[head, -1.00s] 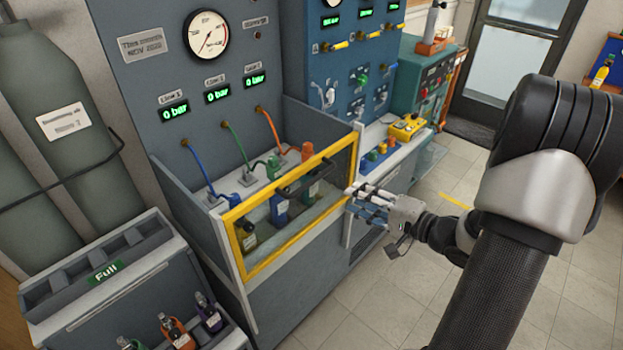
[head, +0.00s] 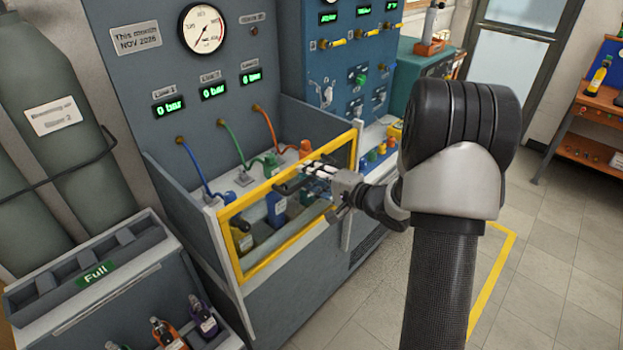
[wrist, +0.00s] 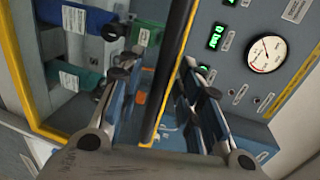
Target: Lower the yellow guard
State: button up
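The yellow guard (head: 287,247) is a yellow-framed clear panel standing upright along the front of the grey bench. Its black handle (head: 286,188) is partly hidden by my gripper (head: 306,174), which reaches it from the right. In the wrist view my gripper (wrist: 158,76) is open, with one finger on each side of the long dark handle bar (wrist: 170,75). I see gaps between the bar and the fingers. A yellow frame edge of the guard (wrist: 20,75) runs down the left of the wrist view.
Several small bottles (head: 277,207) stand behind the clear panel. Blue, green and orange hoses (head: 268,125) join the grey panel (head: 130,75) behind. A rack labelled Full (head: 97,273) stands at lower left. The floor at right (head: 545,260) is clear.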

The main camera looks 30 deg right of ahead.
grip_shut()
dwell(0.3)
dwell(0.5)
